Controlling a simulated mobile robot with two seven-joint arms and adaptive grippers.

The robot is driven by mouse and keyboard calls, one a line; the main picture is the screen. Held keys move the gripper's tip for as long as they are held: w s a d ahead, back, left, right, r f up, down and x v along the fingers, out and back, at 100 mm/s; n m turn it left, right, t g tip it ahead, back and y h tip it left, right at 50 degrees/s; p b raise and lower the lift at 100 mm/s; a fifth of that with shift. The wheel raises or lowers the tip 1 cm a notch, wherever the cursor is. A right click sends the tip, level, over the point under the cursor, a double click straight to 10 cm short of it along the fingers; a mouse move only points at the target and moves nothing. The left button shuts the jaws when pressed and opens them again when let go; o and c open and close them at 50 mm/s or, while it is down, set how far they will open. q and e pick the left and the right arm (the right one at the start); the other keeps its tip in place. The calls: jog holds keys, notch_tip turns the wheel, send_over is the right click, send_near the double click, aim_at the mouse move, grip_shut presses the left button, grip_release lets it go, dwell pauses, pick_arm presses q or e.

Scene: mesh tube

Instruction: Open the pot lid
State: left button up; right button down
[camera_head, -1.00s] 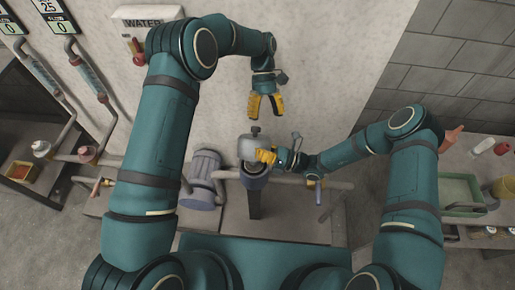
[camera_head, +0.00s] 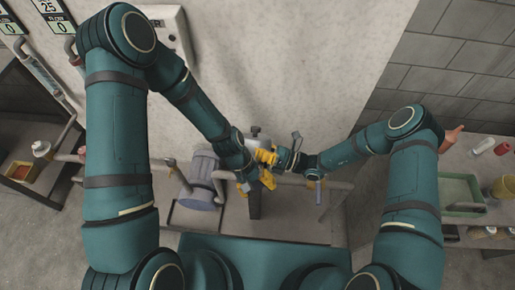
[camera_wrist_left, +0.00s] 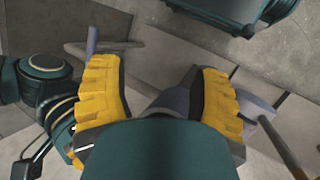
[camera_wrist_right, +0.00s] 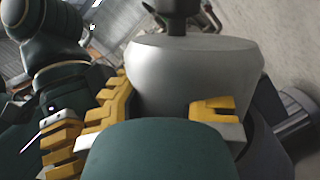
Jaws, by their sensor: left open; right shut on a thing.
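The pot is a rounded grey vessel with a dark knob on its lid, partly hidden by my arms in the head view. Its lid knob (camera_head: 256,130) shows there. In the right wrist view the pot (camera_wrist_right: 190,75) fills the middle, with its pale flat lid (camera_wrist_right: 190,42) on top. My right gripper (camera_head: 266,156) is shut on the pot's side, below the lid. My left gripper (camera_head: 256,183) is open, lower and nearer to me than the pot. In the left wrist view its yellow fingers (camera_wrist_left: 160,75) are spread, with a grey part between and beyond them.
A dark post (camera_head: 254,204) stands below the pot. A horizontal pipe (camera_head: 222,174) crosses behind my left gripper. A grey motor-like unit (camera_head: 202,182) stands to the left. A green tray (camera_head: 462,192) lies on the bench at far right.

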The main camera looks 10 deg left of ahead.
pick_arm(q)
jog(key=a+t+y, duration=0.1)
jog(key=a+t, duration=0.4)
jog(key=a, duration=0.2)
jog(key=shift+w+r, duration=0.15)
jog(key=shift+w, duration=0.15)
pick_arm(e)
jog(key=shift+w+r+m, duration=0.2)
jog(key=shift+m, duration=0.2)
